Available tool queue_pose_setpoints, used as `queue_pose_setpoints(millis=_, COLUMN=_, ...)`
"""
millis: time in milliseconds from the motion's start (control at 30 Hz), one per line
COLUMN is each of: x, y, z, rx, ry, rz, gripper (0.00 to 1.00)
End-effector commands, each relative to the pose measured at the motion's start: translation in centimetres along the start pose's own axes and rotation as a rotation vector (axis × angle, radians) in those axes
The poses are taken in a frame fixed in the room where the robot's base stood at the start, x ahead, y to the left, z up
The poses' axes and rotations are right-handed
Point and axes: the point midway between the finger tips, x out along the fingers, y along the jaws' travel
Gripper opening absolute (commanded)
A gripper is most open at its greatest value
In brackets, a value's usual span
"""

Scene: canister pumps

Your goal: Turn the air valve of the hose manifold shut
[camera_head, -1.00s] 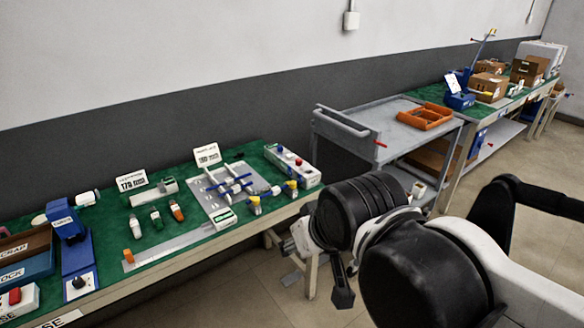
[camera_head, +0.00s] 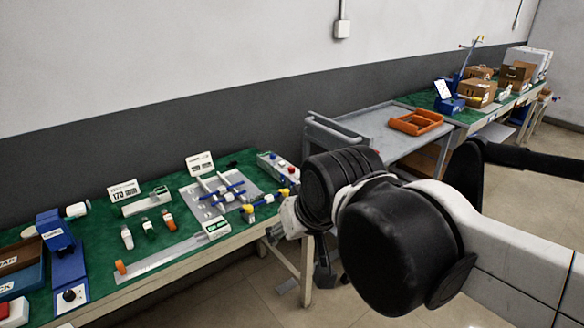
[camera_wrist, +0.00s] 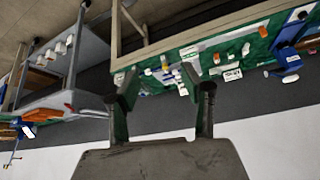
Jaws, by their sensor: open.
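The hose manifold (camera_head: 226,193) appears to be the grey plate with blue and yellow fittings on the green bench, right of its middle. Blue handles lie on its pipes, and yellow fittings (camera_head: 283,192) show at its right side. I cannot tell which handle is the air valve or how it is set. The manifold shows small in the wrist view (camera_wrist: 172,74), beyond the fingers. My gripper (camera_wrist: 162,88) is open and empty in the wrist view, its fingers apart. In the head view my dark arm and wrist are right of the bench, apart from the manifold; the fingers are hardly visible there.
The green bench (camera_head: 100,200) also holds small bottles (camera_head: 148,228), a metal ruler-like strip (camera_head: 160,258), sign cards (camera_head: 124,191) and a blue stand (camera_head: 62,255). A grey cart (camera_head: 365,128) with an orange tray (camera_head: 416,122) stands behind my arm. The floor between is open.

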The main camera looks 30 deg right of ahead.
Motion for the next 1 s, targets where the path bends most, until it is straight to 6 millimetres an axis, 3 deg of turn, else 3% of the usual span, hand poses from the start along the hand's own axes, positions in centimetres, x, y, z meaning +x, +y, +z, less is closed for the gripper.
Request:
queue_pose_setpoints(millis=100, x=-0.6, y=0.3, z=-4.1, rx=0.087, ry=-0.028, rz=0.012, gripper=0.42)
queue_pose_setpoints(millis=467, x=0.2, y=1.9, z=-15.3, rx=0.369, ry=-0.112, rz=0.059, gripper=0.42)
queue_pose_setpoints(millis=767, x=3.0, y=3.9, z=-23.8, rx=0.601, ry=-0.176, rz=0.111, gripper=0.42)
queue_pose_setpoints(millis=1000, x=6.5, y=6.0, z=-29.6, rx=0.788, ry=-0.221, rz=0.161, gripper=0.42)
